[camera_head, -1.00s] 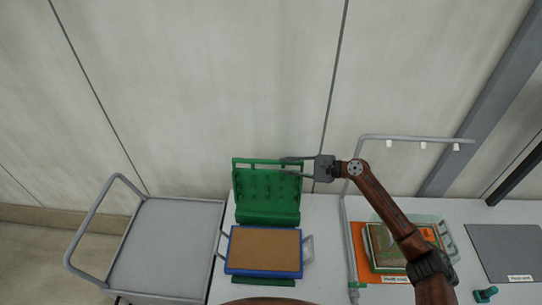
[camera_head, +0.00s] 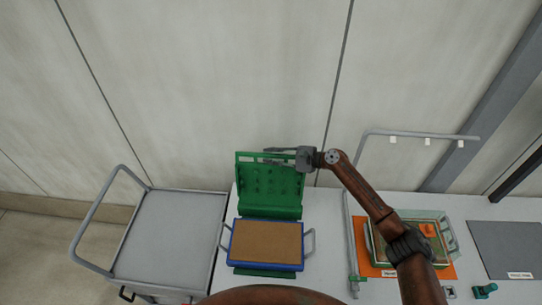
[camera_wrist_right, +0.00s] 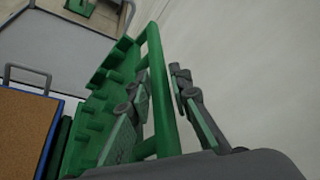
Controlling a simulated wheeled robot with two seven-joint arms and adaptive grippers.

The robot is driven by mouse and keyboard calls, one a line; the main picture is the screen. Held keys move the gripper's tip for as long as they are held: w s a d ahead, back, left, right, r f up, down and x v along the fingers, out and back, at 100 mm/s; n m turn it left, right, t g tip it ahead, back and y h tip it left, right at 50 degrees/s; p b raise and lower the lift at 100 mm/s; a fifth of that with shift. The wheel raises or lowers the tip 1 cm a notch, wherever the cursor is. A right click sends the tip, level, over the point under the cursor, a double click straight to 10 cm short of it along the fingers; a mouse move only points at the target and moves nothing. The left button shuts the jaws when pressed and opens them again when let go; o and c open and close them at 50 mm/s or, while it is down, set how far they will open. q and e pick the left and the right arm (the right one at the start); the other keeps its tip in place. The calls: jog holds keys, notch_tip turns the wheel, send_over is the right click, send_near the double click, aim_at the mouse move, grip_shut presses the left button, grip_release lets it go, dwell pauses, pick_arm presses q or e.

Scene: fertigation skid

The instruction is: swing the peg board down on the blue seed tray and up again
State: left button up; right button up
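The green peg board (camera_head: 270,188) stands tilted up behind the blue seed tray (camera_head: 265,267), its pegs facing the tray. The tray is filled with brown soil and has a grey handle at each side. The board's top bar shows in the right wrist view (camera_wrist_right: 158,88). My right gripper (camera_head: 272,156) is at this bar, coming in from the right. In the right wrist view its fingers (camera_wrist_right: 162,110) are apart, one on each side of the bar, with a gap visible on the right. My left gripper is not in view.
A grey cart (camera_head: 165,235) stands left of the table. Right of the tray are a grey pipe frame (camera_head: 352,240), a clear bin (camera_head: 447,232) on an orange mat (camera_head: 366,262), and a dark grey mat (camera_head: 505,248). The wall is close behind the board.

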grip_shut()
dwell(0.5)
jog(key=shift+s+r+p, duration=0.15)
jog(key=shift+s+p, duration=0.3)
jog(key=shift+s, duration=0.05)
jog(key=s+f+n+t+y, duration=0.1)
jog(key=s+n, duration=0.4)
jog(key=s, duration=1.1)
jog(key=shift+f+n+t+y, duration=0.3)
jog(key=shift+f+t+y, duration=0.1)
jog(key=shift+f+t, duration=0.3)
jog(key=shift+s, duration=0.1)
